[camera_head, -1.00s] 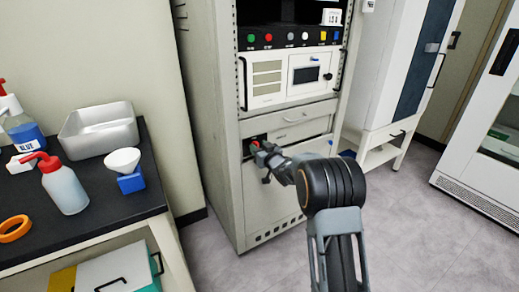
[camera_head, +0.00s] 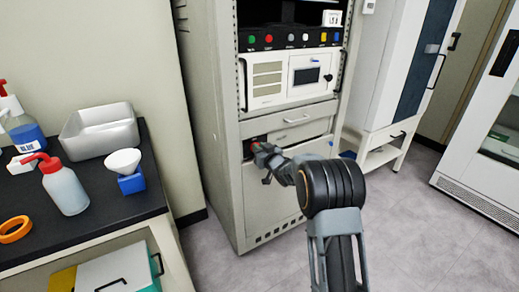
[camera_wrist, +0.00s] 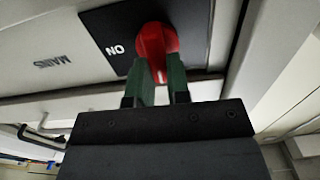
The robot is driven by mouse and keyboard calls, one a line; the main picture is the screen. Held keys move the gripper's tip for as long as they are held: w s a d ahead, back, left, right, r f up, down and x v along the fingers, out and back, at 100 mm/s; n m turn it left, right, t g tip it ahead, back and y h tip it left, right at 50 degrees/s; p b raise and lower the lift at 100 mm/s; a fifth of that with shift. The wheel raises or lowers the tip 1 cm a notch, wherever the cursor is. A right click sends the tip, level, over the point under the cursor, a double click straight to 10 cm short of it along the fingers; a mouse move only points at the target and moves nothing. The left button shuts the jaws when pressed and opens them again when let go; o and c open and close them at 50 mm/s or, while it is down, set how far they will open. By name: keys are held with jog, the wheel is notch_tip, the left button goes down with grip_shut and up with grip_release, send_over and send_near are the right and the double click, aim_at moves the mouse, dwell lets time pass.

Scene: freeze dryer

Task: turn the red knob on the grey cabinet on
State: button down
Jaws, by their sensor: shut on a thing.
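The grey cabinet (camera_head: 218,150) stands in the middle of the head view. In the wrist view, the red knob (camera_wrist: 156,42) sits on a black plate (camera_wrist: 112,35) marked "ON", beside the word "MAINS" on the panel. My gripper (camera_wrist: 157,80) has its two fingers shut on the red knob, one on each side. A white mark shows on the knob's near edge between the fingers. In the head view my gripper (camera_head: 262,152) is at the cabinet's lower panel and hides most of the knob.
A black-topped bench (camera_head: 95,215) with a metal tray (camera_head: 100,140), bottles and a funnel stands at left. Above the knob are a drawer front (camera_head: 292,121) and a row of coloured buttons. A white freezer-like unit (camera_head: 395,70) stands at right. The floor right of my arm is clear.

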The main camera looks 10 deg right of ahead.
jog(key=m+p, duration=0.3)
jog(key=m, duration=0.3)
jog(key=d+m+p, duration=0.1)
jog(key=m+p, duration=0.3)
jog(key=m, duration=0.1)
jog(key=f+m+p, duration=0.1)
jog(key=m+p, duration=0.2)
jog(key=m, duration=0.3)
jog(key=shift+w+d+m, duration=0.2)
jog(key=shift+w+m, duration=0.05)
jog(key=shift+m, duration=0.05)
jog(key=shift+f, duration=0.1)
dwell(0.5)
jog(key=c, duration=1.1)
grip_release()
jog(key=shift+f, duration=0.1)
jog(key=p+v, duration=0.1)
jog(key=v, duration=1.2)
jog(key=shift+s+d+p, duration=0.1)
jog(key=shift+s+p, duration=0.25)
jog(key=shift+p, duration=0.05)
